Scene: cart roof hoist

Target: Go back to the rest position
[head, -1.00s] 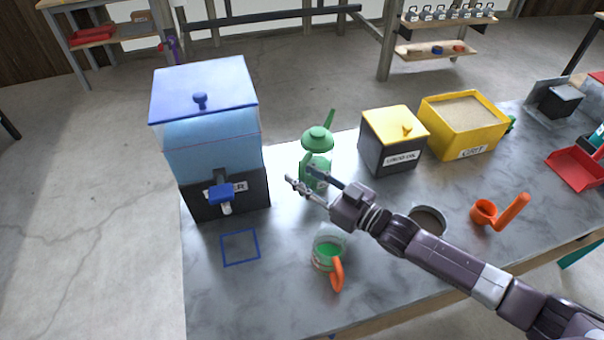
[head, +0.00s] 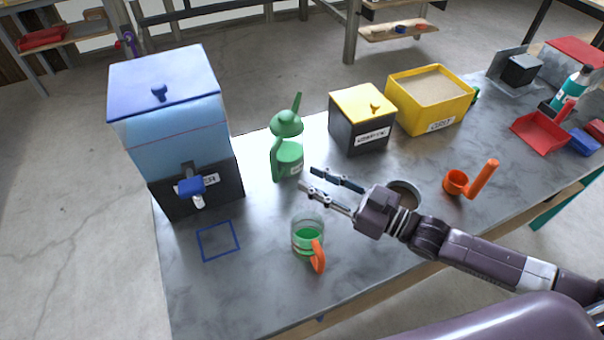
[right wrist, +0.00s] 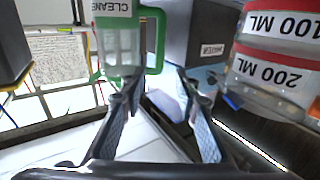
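My right gripper (head: 307,179) is open and empty above the table, with its fingertips just right of and nearer than the green-topped cleaner bottle (head: 287,152). The gap between the fingers also shows in the right wrist view (right wrist: 160,95), where the bottle labelled CLEANER (right wrist: 122,45) stands beyond the fingers. A clear measuring cup (head: 306,236) with green content and an orange handle stands on the table in front of the gripper. Printed 100 ML and 200 ML labels on a cup (right wrist: 275,60) show upside down in the right wrist view. My left gripper is not in view.
A blue water dispenser (head: 170,130) stands left, with a blue square outline (head: 218,240) before it. A yellow-lidded black box (head: 361,125), a yellow GRIT bin (head: 425,97), an orange scoop (head: 456,183) and a round dish partly behind my arm are right. The front left table is clear.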

